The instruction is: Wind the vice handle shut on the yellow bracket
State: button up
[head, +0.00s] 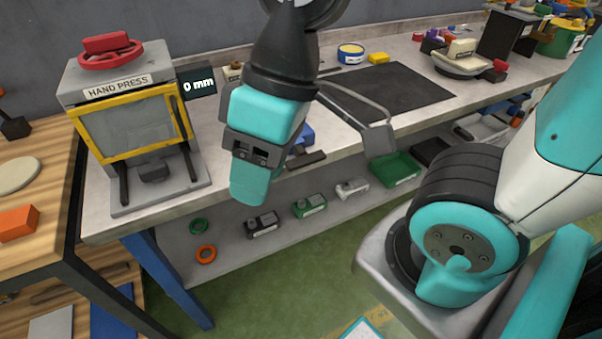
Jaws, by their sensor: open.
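My gripper (250,185) hangs over the front of the grey workbench, right of the hand press. Its open state is hard to see from this side, and nothing shows held in it. A blue body (305,133), probably the vice, shows only in part behind my gripper. A dark bar (306,160) sticks out just below it at the bench's front edge; it may be the vice handle. The vice jaws are hidden, and I cannot see a yellow bracket in them. A small yellow piece (378,58) lies at the back of the bench; I cannot tell what it is.
The hand press (110,82) stands at left, with a display reading 0 mm (199,85). A grey bent frame (362,112) crosses the bench right of my gripper. A dark mat (405,88) lies beyond it. The lower shelf holds rings, small devices and a green tray (394,168).

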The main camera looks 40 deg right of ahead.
aim_at(302, 159)
jog(key=u, duration=0.25)
jog(key=k, duration=0.2)
jog(key=z, duration=0.65)
jog(key=i, duration=0.4)
jog(key=u, duration=0.05)
jog(key=k, duration=0.95)
jog(key=z, duration=0.6)
